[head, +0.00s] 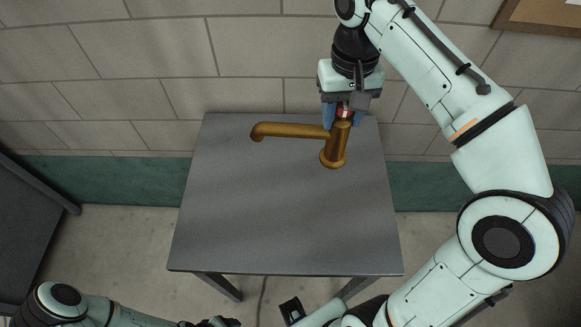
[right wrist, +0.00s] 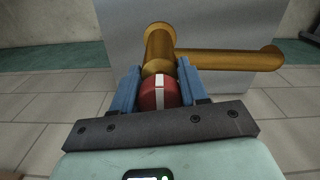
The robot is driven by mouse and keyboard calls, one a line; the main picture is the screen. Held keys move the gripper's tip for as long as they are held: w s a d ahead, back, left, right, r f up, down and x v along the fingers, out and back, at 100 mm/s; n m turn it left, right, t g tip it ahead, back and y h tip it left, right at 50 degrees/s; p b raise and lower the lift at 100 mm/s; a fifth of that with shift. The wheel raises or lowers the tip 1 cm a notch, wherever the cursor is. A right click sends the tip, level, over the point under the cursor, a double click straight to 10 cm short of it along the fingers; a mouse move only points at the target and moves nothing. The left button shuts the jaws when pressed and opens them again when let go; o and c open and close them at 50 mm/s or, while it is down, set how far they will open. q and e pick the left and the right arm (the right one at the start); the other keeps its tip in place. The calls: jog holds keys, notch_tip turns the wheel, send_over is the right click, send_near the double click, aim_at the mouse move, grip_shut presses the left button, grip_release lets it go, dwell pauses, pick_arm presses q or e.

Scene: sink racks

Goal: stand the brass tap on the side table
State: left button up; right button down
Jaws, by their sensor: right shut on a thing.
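The brass tap (head: 335,145) is over the back right part of the grey side table (head: 285,220) in the head view. Its spout points left and its round base is at the lower end of its body. I cannot tell whether the base touches the tabletop. My right gripper (head: 343,114) is shut on the tap at its back, with blue fingers either side of a red and white part. In the right wrist view, the red and white part sits between the fingers, with the tap (right wrist: 205,59) just beyond. My left arm shows at the bottom left; its gripper is not clearly visible.
A tiled wall (head: 150,60) with a green lower band stands behind the table. A dark cabinet (head: 30,235) is at the left. A framed board (head: 545,15) hangs at the upper right. The front and left of the tabletop are clear.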

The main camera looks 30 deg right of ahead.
jog(key=shift+f, duration=0.4)
pick_arm(q)
notch_tip(320, 180, down, 6)
jog(key=s+b, duration=0.2)
jog(key=b, duration=0.2)
jog(key=shift+s+r+b, duration=0.2)
jog(key=shift+s+b, duration=0.15)
jog(key=shift+s, duration=0.05)
pick_arm(e)
notch_tip(320, 180, down, 19)
jog(key=shift+f, duration=0.1)
jog(key=shift+f, duration=0.15)
jog(key=c, duration=0.6)
grip_release()
jog(key=shift+s, duration=0.1)
pick_arm(q)
jog(key=shift+f, duration=0.1)
